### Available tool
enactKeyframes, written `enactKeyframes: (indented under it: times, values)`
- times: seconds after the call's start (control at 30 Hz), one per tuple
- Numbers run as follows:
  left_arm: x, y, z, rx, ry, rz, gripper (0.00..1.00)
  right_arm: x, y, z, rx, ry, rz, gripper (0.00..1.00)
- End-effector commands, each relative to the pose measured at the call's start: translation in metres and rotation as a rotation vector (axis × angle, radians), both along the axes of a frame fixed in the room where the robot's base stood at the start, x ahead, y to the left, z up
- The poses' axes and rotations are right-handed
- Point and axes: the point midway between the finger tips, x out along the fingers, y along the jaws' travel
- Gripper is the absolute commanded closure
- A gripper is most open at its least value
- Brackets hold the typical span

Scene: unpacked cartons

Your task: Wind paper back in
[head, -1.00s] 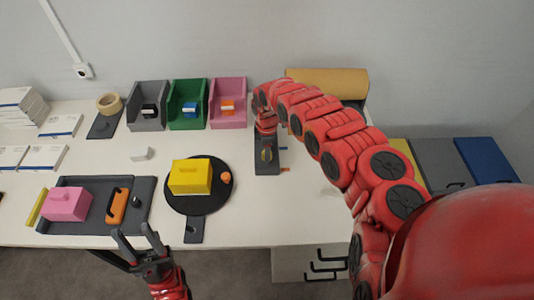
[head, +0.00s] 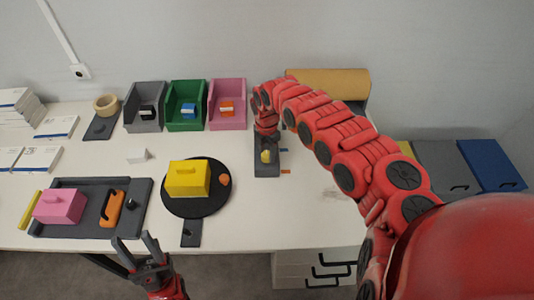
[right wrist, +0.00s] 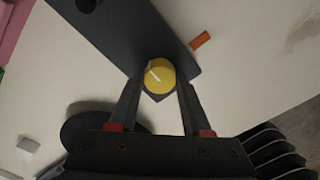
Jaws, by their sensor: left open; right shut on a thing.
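A thick brown paper roll (head: 328,83) lies at the back edge of the table, partly hidden behind my right arm. Any paper hanging from it is hidden. A yellow round knob (head: 265,156) sits on a dark grey plate (head: 267,171) in front of the roll. In the right wrist view the knob (right wrist: 159,74) has a white line on top, and the plate (right wrist: 135,35) runs diagonally. My right gripper (right wrist: 158,88) is shut on the knob, one finger each side. My left gripper (head: 149,245) is open and empty at the table's front edge.
A yellow box (head: 187,180) stands on a round black turntable (head: 205,211). A dark tray (head: 80,230) holds a pink box and an orange-handled thing. Grey, green and pink bins (head: 227,119) line the back. Orange marks lie beside the plate. Table right of the plate is clear.

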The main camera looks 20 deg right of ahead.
Motion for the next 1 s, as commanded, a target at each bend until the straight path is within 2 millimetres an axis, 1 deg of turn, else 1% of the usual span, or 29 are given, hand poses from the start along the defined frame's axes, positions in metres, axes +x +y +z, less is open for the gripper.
enactKeyframes:
  times: [0.2,0.57,0.6,0.73,0.77,1.0]
  values:
    - [0.0000,0.0000,-0.0017,0.000,0.000,0.000,0.50,-0.0013,0.0007,-0.0012,0.001,0.004,0.031,1.00]
    - [0.0000,0.0000,-0.0017,0.000,0.000,0.000,0.50,-0.0014,0.0007,-0.0011,0.001,0.004,0.034,1.00]
    - [-0.0001,0.0000,-0.0017,0.000,0.000,0.000,0.50,-0.0013,0.0008,-0.0011,0.001,0.004,0.034,0.46]
    - [0.0000,0.0000,-0.0017,0.000,0.000,0.000,0.50,-0.0011,0.0006,-0.0008,0.001,0.003,0.033,0.23]
    - [0.0000,0.0000,-0.0017,0.000,0.000,0.000,0.50,-0.0010,0.0005,-0.0008,0.001,0.003,0.033,0.22]
    - [0.0000,0.0000,-0.0016,0.000,0.000,0.000,0.50,-0.0005,-0.0001,-0.0002,0.000,0.001,0.032,0.22]
